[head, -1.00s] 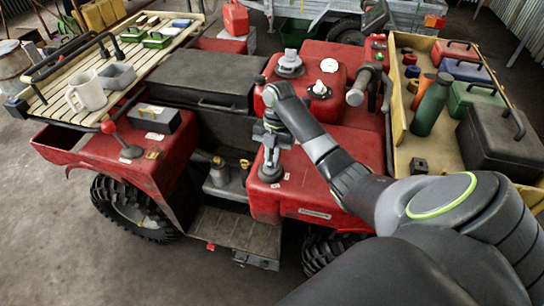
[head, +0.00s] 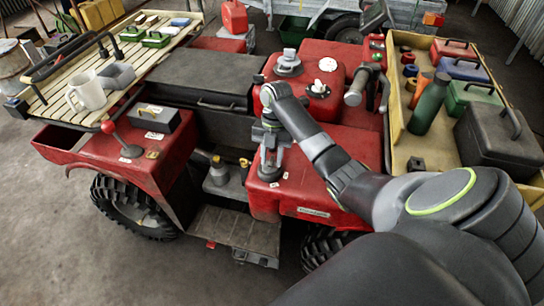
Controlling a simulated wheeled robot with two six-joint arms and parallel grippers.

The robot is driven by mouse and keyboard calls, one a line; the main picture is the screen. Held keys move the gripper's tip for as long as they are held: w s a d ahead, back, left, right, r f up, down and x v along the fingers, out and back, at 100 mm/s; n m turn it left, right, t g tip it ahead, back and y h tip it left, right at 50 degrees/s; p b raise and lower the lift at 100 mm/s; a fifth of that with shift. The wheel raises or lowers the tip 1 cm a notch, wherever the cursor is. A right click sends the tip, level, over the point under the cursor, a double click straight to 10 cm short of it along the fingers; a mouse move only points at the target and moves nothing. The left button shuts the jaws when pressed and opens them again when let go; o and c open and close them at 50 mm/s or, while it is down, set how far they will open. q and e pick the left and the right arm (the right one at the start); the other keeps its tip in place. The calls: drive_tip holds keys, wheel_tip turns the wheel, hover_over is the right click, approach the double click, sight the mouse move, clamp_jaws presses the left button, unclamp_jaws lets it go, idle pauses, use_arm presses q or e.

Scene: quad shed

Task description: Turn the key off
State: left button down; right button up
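My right gripper (head: 270,168) points down at the red body panel of the quad (head: 340,148), just behind its front edge. Its fingertips are at a small dark round fitting (head: 270,174) on that panel. The key itself cannot be made out; the fingers hide whatever stands on the fitting. The fingers look close together, but whether they grip anything is too small to tell. A small pale label lies on the panel just right of the fitting. My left gripper is not in view.
A red-knobbed lever (head: 109,127) and a grey box (head: 154,118) are on the left fender. A slatted rack (head: 50,112) holds a mug (head: 87,92). A wooden tray (head: 399,142) on the right holds a green bottle (head: 428,105) and a black case (head: 500,140). A red fuel tank (head: 325,105) lies behind my gripper.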

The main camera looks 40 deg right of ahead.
wheel_tip(320, 180, up, 8)
drive_tip(key=p, duration=0.7)
drive_tip(key=shift+p, duration=0.3)
